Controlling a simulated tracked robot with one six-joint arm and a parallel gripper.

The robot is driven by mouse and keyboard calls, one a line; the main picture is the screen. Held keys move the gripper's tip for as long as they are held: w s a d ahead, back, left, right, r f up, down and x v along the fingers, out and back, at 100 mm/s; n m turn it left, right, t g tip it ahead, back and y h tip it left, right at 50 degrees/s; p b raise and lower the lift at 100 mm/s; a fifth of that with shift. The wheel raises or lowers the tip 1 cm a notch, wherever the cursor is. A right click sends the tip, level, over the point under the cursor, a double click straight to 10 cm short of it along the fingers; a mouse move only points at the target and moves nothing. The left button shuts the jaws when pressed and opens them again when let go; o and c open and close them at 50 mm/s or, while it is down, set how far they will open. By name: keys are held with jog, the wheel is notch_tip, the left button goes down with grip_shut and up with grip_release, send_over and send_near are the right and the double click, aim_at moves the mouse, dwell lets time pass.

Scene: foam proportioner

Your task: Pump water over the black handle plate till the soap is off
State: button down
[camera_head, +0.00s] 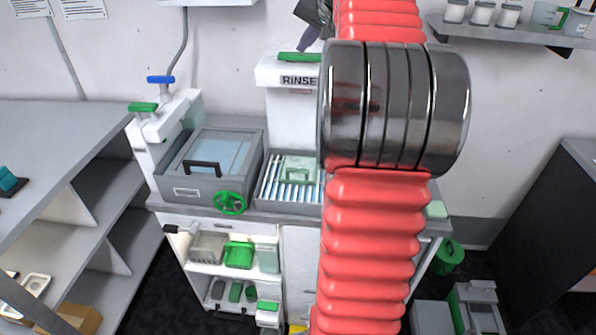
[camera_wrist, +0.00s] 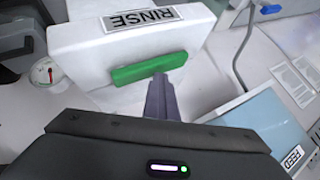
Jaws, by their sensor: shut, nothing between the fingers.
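The white rinse unit (camera_head: 290,76) has a RINSE label and a green pump bar (camera_head: 298,57) on top. My gripper (camera_head: 305,44) is shut and empty, with its tips at the bar; the wrist view shows the grey-purple fingers (camera_wrist: 160,90) ending against or just over the green bar (camera_wrist: 149,68). A black handle (camera_head: 202,167) sits over a pale blue panel in the grey basin at left. In the slatted rack (camera_head: 272,182) below the rinse unit is a pale green plate with a green handle (camera_head: 297,175). Soap and running water cannot be made out.
My red arm hides the bench's right part. A green handwheel (camera_head: 230,203) is on the basin front. A shelf of jars (camera_head: 481,14) is at upper right.

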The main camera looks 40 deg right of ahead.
aim_at(306, 56)
jog(key=shift+f, duration=1)
jog(key=shift+s+f, duration=0.15)
jog(key=shift+f, duration=0.7)
jog(key=shift+d+r, duration=0.1)
jog(key=shift+r, duration=3.1)
